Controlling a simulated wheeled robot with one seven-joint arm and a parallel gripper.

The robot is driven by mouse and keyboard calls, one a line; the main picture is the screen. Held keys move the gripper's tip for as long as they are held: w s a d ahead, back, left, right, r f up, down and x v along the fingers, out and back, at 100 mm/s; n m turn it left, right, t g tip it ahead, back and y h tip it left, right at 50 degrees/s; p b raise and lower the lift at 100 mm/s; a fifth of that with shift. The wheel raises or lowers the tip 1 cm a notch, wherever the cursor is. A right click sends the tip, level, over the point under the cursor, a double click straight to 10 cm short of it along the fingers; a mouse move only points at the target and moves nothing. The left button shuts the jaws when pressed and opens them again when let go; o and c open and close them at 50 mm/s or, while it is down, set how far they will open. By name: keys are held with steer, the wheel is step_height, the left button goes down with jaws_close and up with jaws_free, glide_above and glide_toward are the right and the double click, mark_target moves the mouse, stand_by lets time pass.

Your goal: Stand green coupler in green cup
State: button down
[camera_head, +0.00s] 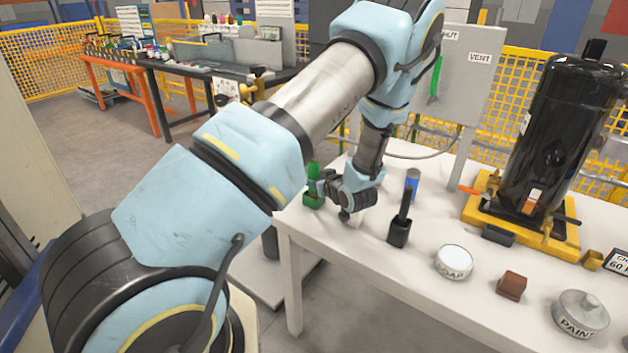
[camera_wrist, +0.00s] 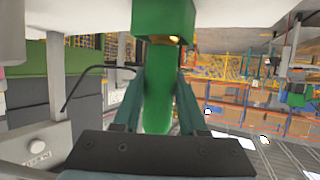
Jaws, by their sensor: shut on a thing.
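The green coupler (camera_head: 313,172) is upright over the green cup (camera_head: 313,201) at the left edge of the white table (camera_head: 300,225). My gripper (camera_head: 319,187) is shut on the coupler from the right side. In the wrist view, which is upside down, the coupler's green body (camera_wrist: 158,100) lies between my two fingers (camera_wrist: 160,76). The square green cup (camera_wrist: 163,18) is right at its end, and a bit of brass shows at the cup's mouth. How deep the coupler's end sits in the cup is hidden.
A black cup with a black upright piece (camera_head: 399,232) and a blue piece (camera_head: 412,182) stand right of my gripper. A soap tin (camera_head: 454,262), brown block (camera_head: 511,285) and paint tin (camera_head: 581,313) lie nearer. The black compressor (camera_head: 560,140) stands on a yellow pallet (camera_head: 480,212).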

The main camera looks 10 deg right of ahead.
steer(key=shift+f, duration=0.4)
steer(key=shift+c, duration=1.9)
jaws_free()
steer(key=shift+s+b, duration=0.15)
steer(key=shift+b, duration=0.15)
steer(key=b+v, duration=0.2)
steer(key=v, duration=0.8)
steer(key=shift+s+r, duration=0.15)
steer(key=shift+s, duration=0.1)
steer(key=shift+d, duration=0.1)
